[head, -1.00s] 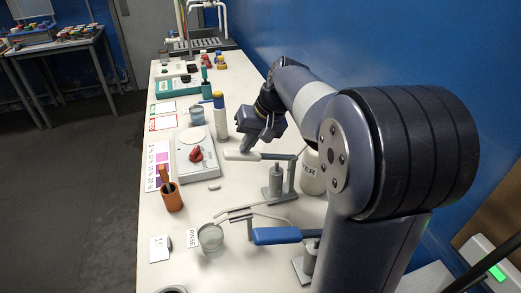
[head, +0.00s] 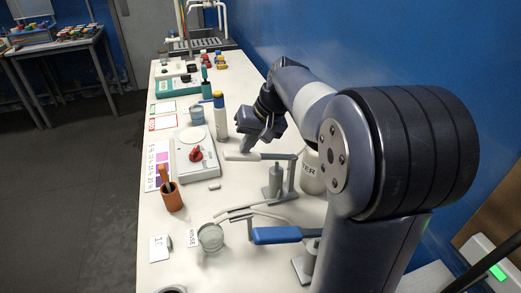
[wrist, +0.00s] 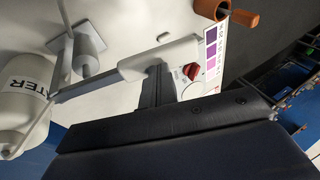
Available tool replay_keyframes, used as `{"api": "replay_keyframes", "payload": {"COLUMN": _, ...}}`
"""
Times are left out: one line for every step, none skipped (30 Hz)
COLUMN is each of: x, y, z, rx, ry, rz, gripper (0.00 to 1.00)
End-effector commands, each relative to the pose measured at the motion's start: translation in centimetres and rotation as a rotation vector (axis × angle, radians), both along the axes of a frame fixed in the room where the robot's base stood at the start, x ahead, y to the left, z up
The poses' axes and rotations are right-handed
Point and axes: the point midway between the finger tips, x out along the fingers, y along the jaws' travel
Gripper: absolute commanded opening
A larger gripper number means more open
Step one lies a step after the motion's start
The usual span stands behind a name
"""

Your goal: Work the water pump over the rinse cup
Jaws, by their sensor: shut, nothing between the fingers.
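The water pump has a lever with a pale handle (head: 242,156), a grey post (head: 275,180) and a white bottle marked WATER (head: 312,172), partly hidden by my arm. The bottle also shows in the wrist view (wrist: 22,100). The glass rinse cup (head: 211,236) stands beside a RINSE card (head: 192,238), with thin spouts (head: 240,212) reaching over it. My gripper (head: 247,147) is shut and empty, its tips down at the pale handle. In the wrist view the fingers (wrist: 157,88) meet the handle (wrist: 160,58); whether they press on it I cannot tell.
A second lever with a blue handle (head: 276,235) is nearer, right of the cup. The blue wall is close on the right.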

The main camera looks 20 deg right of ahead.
Motion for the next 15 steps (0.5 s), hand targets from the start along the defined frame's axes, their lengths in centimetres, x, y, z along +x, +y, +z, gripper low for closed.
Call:
{"api": "replay_keyframes", "payload": {"x": 0.0, "y": 0.1, "z": -0.7, "rx": 0.000, "ry": 0.003, "rz": 0.001, "gripper": 0.00}}
{"api": "replay_keyframes", "payload": {"x": 0.0, "y": 0.1, "z": -1.1, "rx": 0.000, "ry": 0.003, "rz": 0.001, "gripper": 0.00}}
{"api": "replay_keyframes", "payload": {"x": 0.0, "y": 0.2, "z": -1.5, "rx": 0.000, "ry": 0.003, "rz": 0.001, "gripper": 0.00}}
{"api": "replay_keyframes", "payload": {"x": 0.0, "y": 0.2, "z": -1.9, "rx": 0.000, "ry": 0.003, "rz": 0.001, "gripper": 0.00}}
{"api": "replay_keyframes", "payload": {"x": -0.1, "y": 0.3, "z": -2.3, "rx": 0.000, "ry": 0.004, "rz": 0.002, "gripper": 0.00}}
{"api": "replay_keyframes", "payload": {"x": -0.1, "y": 0.3, "z": -2.9, "rx": 0.000, "ry": 0.004, "rz": 0.002, "gripper": 0.00}}
{"api": "replay_keyframes", "payload": {"x": -0.1, "y": 0.4, "z": -3.2, "rx": -0.001, "ry": 0.005, "rz": 0.002, "gripper": 0.00}}
{"api": "replay_keyframes", "payload": {"x": -0.1, "y": 0.4, "z": -3.6, "rx": -0.001, "ry": 0.004, "rz": 0.001, "gripper": 0.00}}
{"api": "replay_keyframes", "payload": {"x": -0.1, "y": 0.5, "z": -4.0, "rx": -0.001, "ry": 0.004, "rz": 0.001, "gripper": 0.00}}
{"api": "replay_keyframes", "payload": {"x": -0.1, "y": 0.5, "z": -4.4, "rx": -0.001, "ry": 0.004, "rz": 0.001, "gripper": 0.00}}
{"api": "replay_keyframes", "payload": {"x": 0.0, "y": 0.6, "z": -4.8, "rx": -0.001, "ry": 0.003, "rz": 0.001, "gripper": 0.00}}
{"api": "replay_keyframes", "payload": {"x": 0.0, "y": 0.6, "z": -5.2, "rx": -0.001, "ry": 0.003, "rz": 0.001, "gripper": 0.00}}
{"api": "replay_keyframes", "payload": {"x": 0.0, "y": 0.7, "z": -5.6, "rx": -0.001, "ry": 0.003, "rz": 0.001, "gripper": 0.00}}
{"api": "replay_keyframes", "payload": {"x": 0.0, "y": 0.7, "z": -5.5, "rx": -0.001, "ry": 0.003, "rz": 0.001, "gripper": 0.00}}
{"api": "replay_keyframes", "payload": {"x": 0.0, "y": 0.7, "z": -5.1, "rx": -0.001, "ry": 0.002, "rz": 0.001, "gripper": 0.00}}
